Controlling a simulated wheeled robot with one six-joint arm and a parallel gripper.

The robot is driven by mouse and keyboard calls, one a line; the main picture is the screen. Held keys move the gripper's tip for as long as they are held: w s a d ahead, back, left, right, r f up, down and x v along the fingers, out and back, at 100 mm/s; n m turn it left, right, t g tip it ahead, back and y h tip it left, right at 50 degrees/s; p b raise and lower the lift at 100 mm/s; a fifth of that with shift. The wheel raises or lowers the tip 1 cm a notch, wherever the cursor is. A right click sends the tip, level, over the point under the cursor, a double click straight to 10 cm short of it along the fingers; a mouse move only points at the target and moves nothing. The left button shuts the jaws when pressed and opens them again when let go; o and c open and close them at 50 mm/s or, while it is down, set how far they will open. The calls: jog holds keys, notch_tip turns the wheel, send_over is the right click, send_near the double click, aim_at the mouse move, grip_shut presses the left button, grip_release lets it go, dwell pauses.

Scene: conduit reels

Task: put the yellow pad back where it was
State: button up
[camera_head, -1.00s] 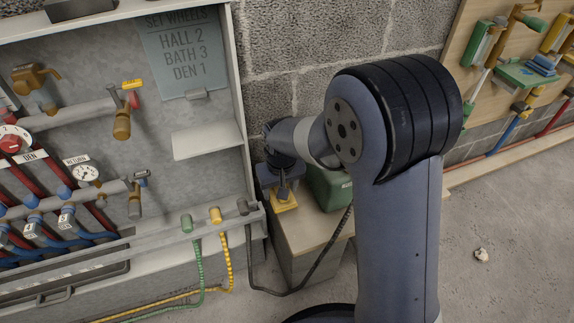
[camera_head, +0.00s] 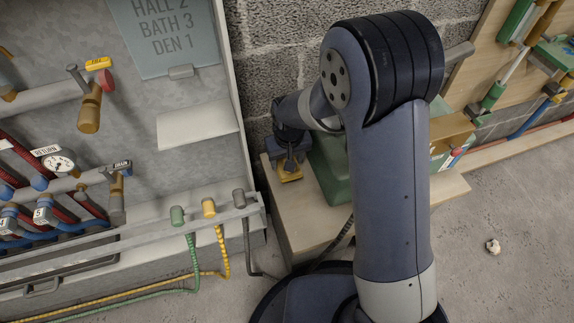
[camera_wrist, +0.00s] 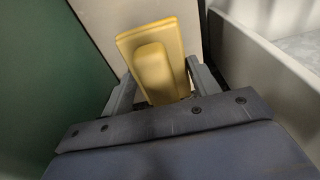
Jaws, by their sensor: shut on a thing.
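The yellow pad (camera_wrist: 155,65) is a flat yellow plate with a raised block, seen large in the wrist view. My gripper (camera_wrist: 158,85) has a finger on either side of the block and is shut on it. In the head view the yellow pad (camera_head: 290,173) shows small below my gripper (camera_head: 289,162), at the left part of a light wooden bench top. I cannot tell whether the pad touches the bench top or hangs just above it. Part of the pad is hidden by my gripper.
A green case (camera_head: 328,170) stands on the bench (camera_head: 300,218), close beside my gripper. The grey manifold cabinet (camera_head: 228,75) with a small empty shelf (camera_head: 198,127) stands left. A rail with green, yellow and grey hose ends (camera_head: 209,207) runs along its front. A block wall is behind.

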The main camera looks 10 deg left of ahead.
jog(key=shift+f, duration=1.25)
jog(key=shift+f+b, duration=0.2)
jog(key=shift+b, duration=0.2)
jog(key=o, duration=0.9)
jog(key=shift+o, duration=0.2)
jog(key=r+p, duration=0.1)
jog(key=r, duration=0.3)
jog(key=s+r+p, duration=0.1)
jog(key=r, duration=0.3)
jog(key=r+p, duration=0.2)
jog(key=r, duration=0.2)
jog(key=shift+s+d+r, duration=0.15)
jog(key=shift+d+r, duration=0.05)
jog(key=shift+d, duration=0.1)
